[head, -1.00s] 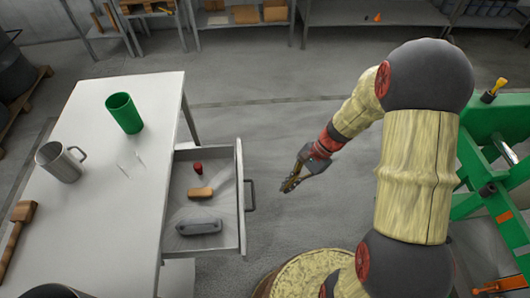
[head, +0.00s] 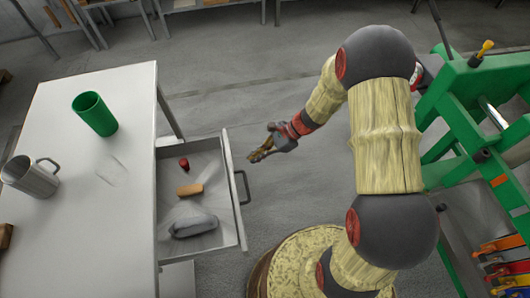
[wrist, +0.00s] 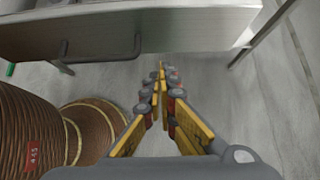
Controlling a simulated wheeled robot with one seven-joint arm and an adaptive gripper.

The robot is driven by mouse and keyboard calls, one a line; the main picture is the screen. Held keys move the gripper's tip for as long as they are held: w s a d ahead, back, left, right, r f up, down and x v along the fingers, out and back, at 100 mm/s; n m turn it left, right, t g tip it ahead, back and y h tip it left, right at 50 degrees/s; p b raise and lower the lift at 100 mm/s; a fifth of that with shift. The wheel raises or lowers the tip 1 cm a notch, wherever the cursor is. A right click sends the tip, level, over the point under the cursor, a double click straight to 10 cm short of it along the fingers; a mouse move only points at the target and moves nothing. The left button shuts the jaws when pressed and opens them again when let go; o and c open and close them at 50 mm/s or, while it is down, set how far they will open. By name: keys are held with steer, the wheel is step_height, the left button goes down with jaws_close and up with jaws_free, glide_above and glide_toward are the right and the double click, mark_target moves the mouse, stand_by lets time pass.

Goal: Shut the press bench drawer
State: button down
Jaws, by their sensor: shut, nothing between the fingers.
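The press bench drawer (head: 228,165) is pulled out from the right side of the white bench (head: 110,200) in the head view. Inside it lie a red cylinder (head: 184,163), an orange block (head: 190,189) and a grey object (head: 195,226). The drawer's dark handle (head: 244,187) is on its right face. My gripper (head: 254,158) is shut and empty, just right of the drawer and near the handle's far end, apart from it in the picture. In the wrist view the drawer front (wrist: 180,30) and its handle (wrist: 104,52) are ahead of my shut fingers (wrist: 160,80).
A green cup (head: 95,114) and a metal mug (head: 32,177) stand on the bench top. A green machine (head: 450,110) stands on the right. Open grey floor (head: 225,105) lies beyond the drawer.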

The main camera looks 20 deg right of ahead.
steer(key=shift+a+f+b, duration=0.25)
steer(key=shift+a+b, duration=0.1)
steer(key=shift+a, duration=0.9)
steer(key=shift+a+f+b, duration=0.2)
steer(key=shift+a+b, duration=0.15)
steer(key=shift+a, duration=0.85)
steer(key=shift+a, duration=0.1)
glide_toward(172, 181)
steer(key=a, duration=0.2)
steer(key=a+f, duration=0.1)
steer(key=a, duration=0.1)
steer(key=a+f, duration=0.1)
steer(key=a, duration=0.1)
steer(key=shift+a+f, duration=0.25)
steer(key=shift+a, duration=0.05)
steer(key=shift+w+a+r, duration=0.1)
steer(key=shift+a, duration=0.2)
